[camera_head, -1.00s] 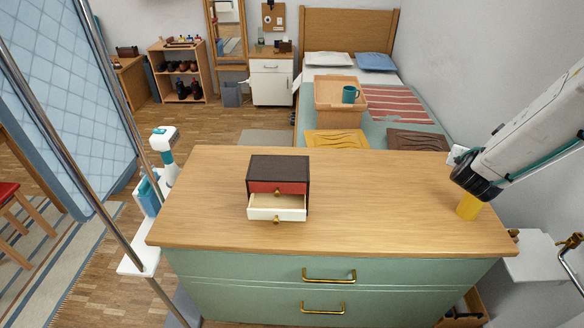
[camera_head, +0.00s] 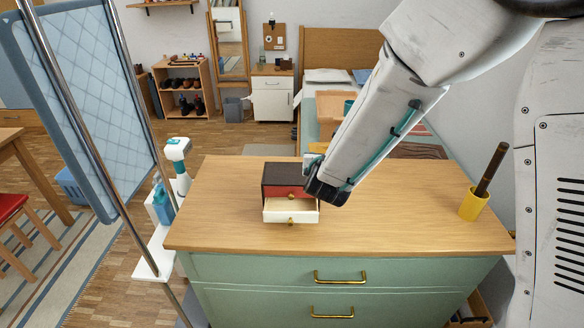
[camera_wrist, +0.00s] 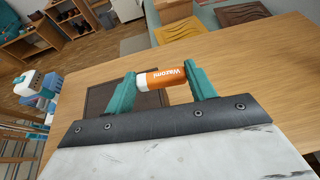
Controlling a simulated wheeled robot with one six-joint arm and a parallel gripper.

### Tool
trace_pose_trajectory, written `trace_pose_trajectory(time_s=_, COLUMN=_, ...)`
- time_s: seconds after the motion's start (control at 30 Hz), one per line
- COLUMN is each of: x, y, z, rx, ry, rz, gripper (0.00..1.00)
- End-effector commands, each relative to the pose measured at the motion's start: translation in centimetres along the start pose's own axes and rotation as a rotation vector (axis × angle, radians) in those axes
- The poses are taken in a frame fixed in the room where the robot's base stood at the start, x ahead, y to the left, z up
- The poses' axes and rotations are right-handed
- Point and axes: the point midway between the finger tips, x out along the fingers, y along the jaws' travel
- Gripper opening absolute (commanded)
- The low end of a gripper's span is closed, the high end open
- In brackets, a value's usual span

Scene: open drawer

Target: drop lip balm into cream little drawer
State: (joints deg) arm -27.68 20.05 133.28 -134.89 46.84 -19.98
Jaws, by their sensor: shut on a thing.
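The lip balm (camera_wrist: 166,78), an orange tube with a white end, lies crosswise between the teal fingers of my gripper (camera_wrist: 162,82), which is shut on it. In the head view the wrist end of my arm is by the right side of the little chest, and the lip balm is hidden there. The little chest (camera_head: 281,172) has a dark brown top, a red upper drawer (camera_head: 284,191) that is shut, and a cream little drawer (camera_head: 290,216) pulled open below it. The chest's dark top (camera_wrist: 98,96) shows behind the fingers in the wrist view; the drawer's inside is not seen there.
The chest stands on a wooden dresser top (camera_head: 390,228) with green drawers. A yellow cup (camera_head: 474,204) with a dark stick in it stands near the right end. The wood between chest and cup is clear. A bed lies behind the dresser.

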Motion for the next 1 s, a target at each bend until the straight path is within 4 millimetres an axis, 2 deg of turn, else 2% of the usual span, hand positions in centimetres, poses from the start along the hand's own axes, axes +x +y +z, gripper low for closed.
trace_pose_trajectory(time_s=0.03, x=-1.1, y=2.3, z=-0.5, rx=-0.012, ry=0.0, rz=0.028, gripper=0.34)
trace_pose_trajectory(time_s=0.1, x=-2.2, y=4.3, z=-1.0, rx=-0.021, ry=0.001, rz=0.051, gripper=0.34)
trace_pose_trajectory(time_s=0.27, x=-3.9, y=7.0, z=-1.8, rx=-0.036, ry=0.003, rz=0.081, gripper=0.34)
trace_pose_trajectory(time_s=0.43, x=-3.8, y=7.4, z=-2.8, rx=-0.039, ry=0.005, rz=0.083, gripper=0.34)
trace_pose_trajectory(time_s=0.8, x=-2.2, y=7.4, z=-6.5, rx=-0.039, ry=0.005, rz=0.083, gripper=0.34)
trace_pose_trajectory(time_s=1.0, x=-1.9, y=7.3, z=-7.3, rx=-0.037, ry=0.004, rz=0.084, gripper=0.34)
